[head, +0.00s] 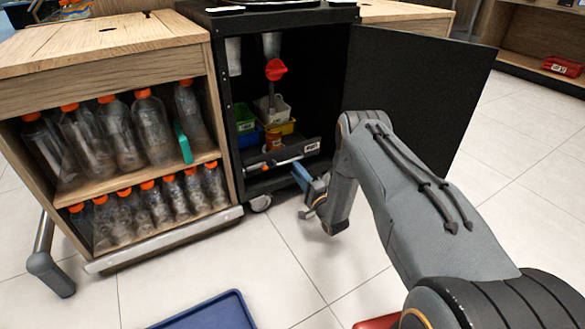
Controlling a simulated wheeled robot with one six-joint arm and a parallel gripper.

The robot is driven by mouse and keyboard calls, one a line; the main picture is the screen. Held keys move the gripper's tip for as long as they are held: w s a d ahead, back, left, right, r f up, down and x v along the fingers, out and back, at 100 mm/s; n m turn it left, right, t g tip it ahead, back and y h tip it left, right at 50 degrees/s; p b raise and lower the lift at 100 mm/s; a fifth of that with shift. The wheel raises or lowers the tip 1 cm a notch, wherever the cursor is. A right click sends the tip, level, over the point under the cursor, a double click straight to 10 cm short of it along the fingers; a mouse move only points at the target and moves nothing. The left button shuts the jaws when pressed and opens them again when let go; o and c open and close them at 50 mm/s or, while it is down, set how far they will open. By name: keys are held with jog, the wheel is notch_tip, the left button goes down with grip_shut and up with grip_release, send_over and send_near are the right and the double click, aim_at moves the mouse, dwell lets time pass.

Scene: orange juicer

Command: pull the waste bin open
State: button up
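The open black cabinet (222,110) stands in the middle of the head view, its door (425,85) swung out to the right. Low inside it is a black pull-out front (315,149) with a white label and a light bar handle (287,161), which I take to be the waste bin. It appears mostly inside the cabinet. My gripper (299,170) is small in the picture, at the right part of the handle. I cannot tell whether it touches the bar or whether its fingers are open.
Green and yellow containers (281,128) and a red-topped part (276,69) are inside the cabinet. A wooden shelf unit (110,62) with several orange-capped bottles stands left. A blue tray (212,312) lies at the bottom. The tiled floor (275,265) before the cabinet is mostly clear.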

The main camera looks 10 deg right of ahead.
jog(key=shift+b+x, duration=0.8)
jog(key=shift+x, duration=1.4)
jog(key=shift+c, duration=0.2)
grip_shut()
